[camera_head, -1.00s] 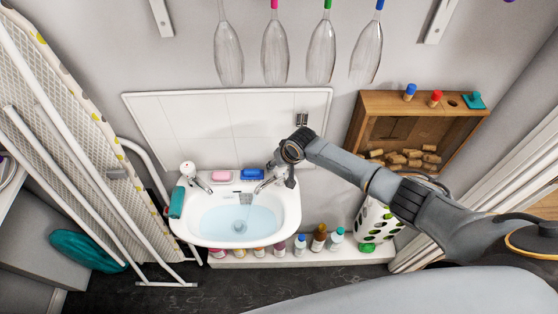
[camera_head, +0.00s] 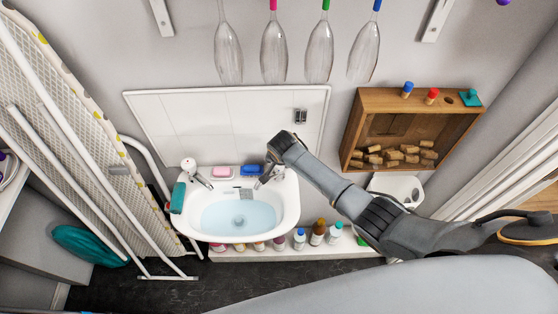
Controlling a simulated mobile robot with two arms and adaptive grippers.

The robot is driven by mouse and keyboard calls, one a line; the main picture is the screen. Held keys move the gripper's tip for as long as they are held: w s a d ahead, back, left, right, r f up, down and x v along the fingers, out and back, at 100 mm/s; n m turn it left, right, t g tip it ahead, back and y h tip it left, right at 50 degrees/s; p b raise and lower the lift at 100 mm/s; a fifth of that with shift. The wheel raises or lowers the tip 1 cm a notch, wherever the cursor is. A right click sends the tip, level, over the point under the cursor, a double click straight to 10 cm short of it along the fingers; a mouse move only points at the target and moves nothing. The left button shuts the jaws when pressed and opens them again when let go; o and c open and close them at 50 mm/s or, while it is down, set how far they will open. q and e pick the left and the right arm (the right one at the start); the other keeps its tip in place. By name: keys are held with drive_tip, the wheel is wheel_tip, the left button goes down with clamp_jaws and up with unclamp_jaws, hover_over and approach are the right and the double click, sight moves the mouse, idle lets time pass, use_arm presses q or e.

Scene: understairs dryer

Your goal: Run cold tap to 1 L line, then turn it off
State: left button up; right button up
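The white basin (camera_head: 286,221) is on the wall and holds pale blue water (camera_head: 222,216) with the drain visible beneath. The right tap (camera_head: 262,184) stands at the basin's back right corner; its top is largely hidden by my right gripper. The left tap (camera_head: 190,166) has a white top and stands at the back left. My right gripper (camera_head: 270,174) is at the right tap, but its fingers are too small and covered to tell if they grip. I cannot make out a stream from the spout, or a 1 L line. My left gripper is not in view.
A pink soap (camera_head: 222,172) and a blue brush (camera_head: 250,170) lie on the basin's back ledge, with a teal item (camera_head: 178,197) at its left edge. Several bottles (camera_head: 318,232) stand below. A wooden box of corks (camera_head: 350,150) hangs right; an ironing board (camera_head: 90,130) leans left.

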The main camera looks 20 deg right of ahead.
idle(0.4)
drive_tip(key=o, duration=1.1)
drive_tip(key=shift+o, duration=0.2)
drive_tip(key=shift+r, duration=0.1)
drive_tip(key=d+v, duration=0.1)
drive_tip(key=v, duration=1)
drive_tip(key=shift+s+a+r, duration=0.15)
drive_tip(key=shift+a+r, duration=0.25)
drive_tip(key=shift+a, duration=0.1)
